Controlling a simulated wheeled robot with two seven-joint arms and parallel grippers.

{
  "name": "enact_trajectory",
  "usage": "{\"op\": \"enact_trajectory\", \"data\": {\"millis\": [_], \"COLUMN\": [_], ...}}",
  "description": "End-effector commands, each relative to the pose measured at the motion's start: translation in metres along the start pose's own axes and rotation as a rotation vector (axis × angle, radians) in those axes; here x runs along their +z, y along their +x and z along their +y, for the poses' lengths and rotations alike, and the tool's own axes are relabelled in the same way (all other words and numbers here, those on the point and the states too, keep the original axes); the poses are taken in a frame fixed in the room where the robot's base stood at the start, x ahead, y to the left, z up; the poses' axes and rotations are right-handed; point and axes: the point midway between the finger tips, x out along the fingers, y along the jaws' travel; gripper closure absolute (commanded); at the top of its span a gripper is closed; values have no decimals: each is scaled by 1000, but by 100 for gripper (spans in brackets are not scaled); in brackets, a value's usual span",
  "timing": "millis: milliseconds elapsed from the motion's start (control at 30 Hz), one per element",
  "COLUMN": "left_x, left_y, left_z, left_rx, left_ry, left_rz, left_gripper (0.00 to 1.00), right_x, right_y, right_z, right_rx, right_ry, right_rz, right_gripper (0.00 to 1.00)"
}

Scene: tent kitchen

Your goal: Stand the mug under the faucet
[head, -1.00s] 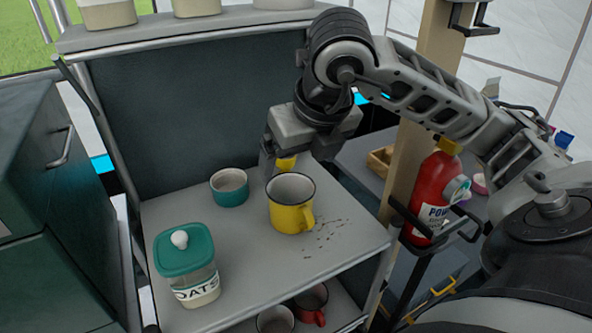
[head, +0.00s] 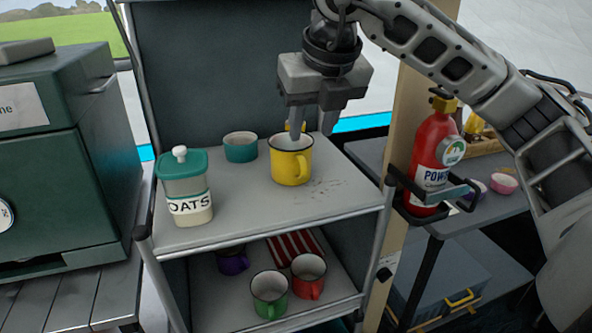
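A yellow mug (head: 287,168) with a dark rim stands upright on the cart's top shelf (head: 235,215), its handle toward the front right. My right gripper (head: 312,138) points down over the mug's far side, with its fingers spread apart. One fingertip overlaps the mug opening; I cannot tell whether it is inside or behind. The other is at the mug's right, seemingly apart from it. A small yellow patch shows behind the left finger, mostly hidden. No faucet is in view. My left gripper is not in view.
A teal bowl (head: 240,150) and an oats jar (head: 186,190) stand left of the mug. Green (head: 270,297), red (head: 308,282) and purple (head: 232,262) mugs are on the lower shelf. A red extinguisher (head: 430,150) hangs on a post at right. The shelf front is clear.

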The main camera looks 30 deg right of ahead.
Motion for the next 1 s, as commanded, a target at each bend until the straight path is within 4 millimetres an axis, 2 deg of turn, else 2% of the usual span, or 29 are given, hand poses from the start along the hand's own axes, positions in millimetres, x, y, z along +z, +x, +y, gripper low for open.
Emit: {"op": "enact_trajectory", "data": {"millis": [100, 300, 567, 833, 1000], "left_x": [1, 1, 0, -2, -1], "left_y": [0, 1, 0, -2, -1], "left_z": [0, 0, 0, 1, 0], "left_rx": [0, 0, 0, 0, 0], "left_ry": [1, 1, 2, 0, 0], "left_rz": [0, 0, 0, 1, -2], "left_gripper": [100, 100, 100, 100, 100], "right_x": [-2, -1, -2, -7, -7], "right_y": [28, 64, 84, 122, 130], "right_z": [-1, -1, -1, -2, -2], "right_rx": [-2, -1, -1, -1, 1], "right_ry": [0, 2, 0, 2, 1], "right_rz": [5, 2, 1, 1, 0], "right_gripper": [63, 63, 63, 63, 63]}}
